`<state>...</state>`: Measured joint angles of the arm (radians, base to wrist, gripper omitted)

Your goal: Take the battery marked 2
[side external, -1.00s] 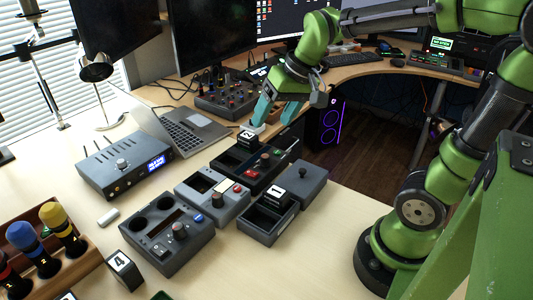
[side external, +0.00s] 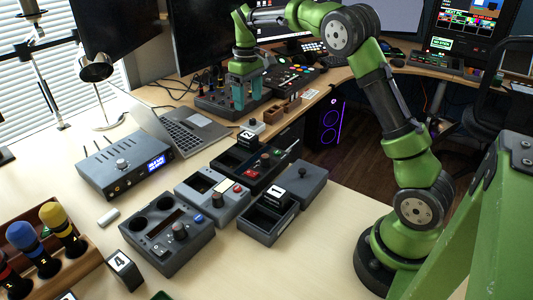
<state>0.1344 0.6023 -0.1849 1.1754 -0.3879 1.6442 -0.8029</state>
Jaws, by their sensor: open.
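A dark block with a white face marked 2 (side external: 247,137) sits at the back left end of a long dark box (side external: 232,161). I cannot tell how deep it sits. Another block marked 1 (side external: 274,195) is in an open dark box (side external: 258,232) nearer the front. A block marked 4 (side external: 123,268) stands on the table at the front left. My gripper (side external: 246,98) is open, its teal fingers pointing down over the knobbed control box at the back. It is behind the block marked 2 and apart from it. The fingers look empty.
A control box (side external: 216,105) with knobs stands under my gripper, next to a laptop (side external: 190,130). A grey box with a screen (side external: 125,168) and a knobbed panel (side external: 166,238) stand left. Coloured-topped cylinders (side external: 62,228) stand in a wooden rack. The front right table is clear.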

